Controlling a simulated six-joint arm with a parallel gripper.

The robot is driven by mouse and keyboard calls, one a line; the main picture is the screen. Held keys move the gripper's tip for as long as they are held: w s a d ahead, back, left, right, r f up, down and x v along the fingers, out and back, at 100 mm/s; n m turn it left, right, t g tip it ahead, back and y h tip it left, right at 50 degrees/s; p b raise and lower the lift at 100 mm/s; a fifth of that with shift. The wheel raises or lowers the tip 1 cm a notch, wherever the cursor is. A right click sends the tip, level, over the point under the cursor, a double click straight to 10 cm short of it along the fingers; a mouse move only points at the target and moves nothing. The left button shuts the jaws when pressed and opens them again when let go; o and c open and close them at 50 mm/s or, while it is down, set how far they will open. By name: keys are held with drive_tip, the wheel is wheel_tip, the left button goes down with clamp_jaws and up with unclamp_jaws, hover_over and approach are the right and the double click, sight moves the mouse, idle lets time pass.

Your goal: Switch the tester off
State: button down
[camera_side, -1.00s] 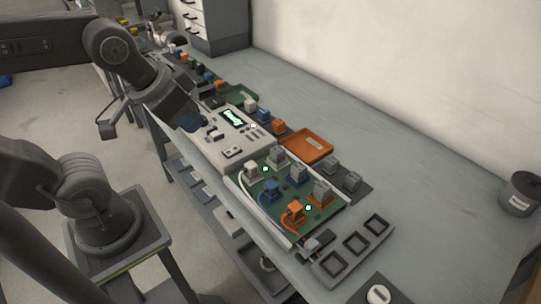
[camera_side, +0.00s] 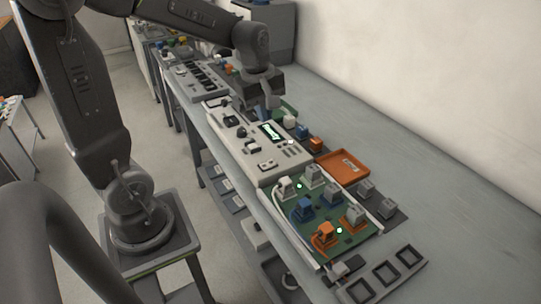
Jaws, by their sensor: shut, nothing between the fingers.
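The tester (camera_side: 251,165) is a light grey box on the bench, left of the green board. Its small screen (camera_side: 272,133) is lit green-white, and dark knobs and switches sit on its top face. A small light near its right edge glows. My gripper (camera_side: 263,113) is shut and empty, pointing down just behind the tester's far edge, near the screen. I cannot tell whether its tips touch anything. The green board (camera_side: 318,213) carries white, blue, orange and grey connectors and two lit green lights.
An orange tray (camera_side: 343,165) lies behind the board. Several coloured blocks (camera_side: 302,131) stand in a row behind the tester. A grey frame with square openings (camera_side: 385,273) is at the front right. The bench (camera_side: 430,175) is clear at the right and back.

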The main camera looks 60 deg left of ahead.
sight(270, 163)
drive_tip(key=shift+w+a+f+n, duration=0.15)
drive_tip(key=shift+a+n, duration=0.05)
drive_tip(key=shift+n, duration=0.1)
drive_tip(key=f, duration=0.4)
drive_tip(key=w+f, duration=0.1)
drive_tip(key=f, duration=0.9)
drive_tip(key=shift+w, duration=0.35)
drive_tip(key=shift+f, duration=0.2)
drive_tip(key=shift+s, duration=0.2)
